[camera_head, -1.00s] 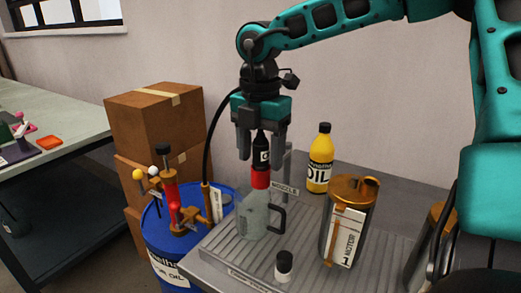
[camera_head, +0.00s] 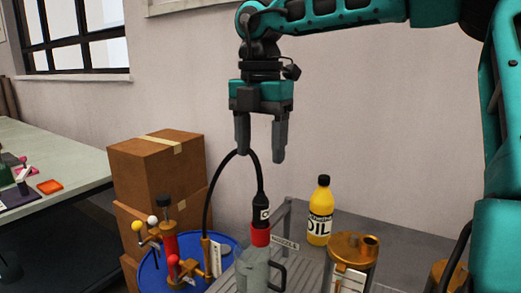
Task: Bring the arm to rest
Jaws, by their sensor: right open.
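My right gripper (camera_head: 261,152) hangs from above in the middle of the head view, fingers pointing down and apart, with nothing between them. Below it and clear of it, the black nozzle (camera_head: 261,212) with a red collar (camera_head: 260,237) stands upright at the mouth of a clear jug (camera_head: 253,272). A black hose (camera_head: 210,198) arches from the nozzle to the pump on the left and passes just under the fingers. My left gripper is not in view.
A yellow oil bottle (camera_head: 320,212) and a copper-topped can (camera_head: 352,246) stand right of the jug. A green-topped table (camera_head: 70,160) is at left. The wall behind the gripper is bare.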

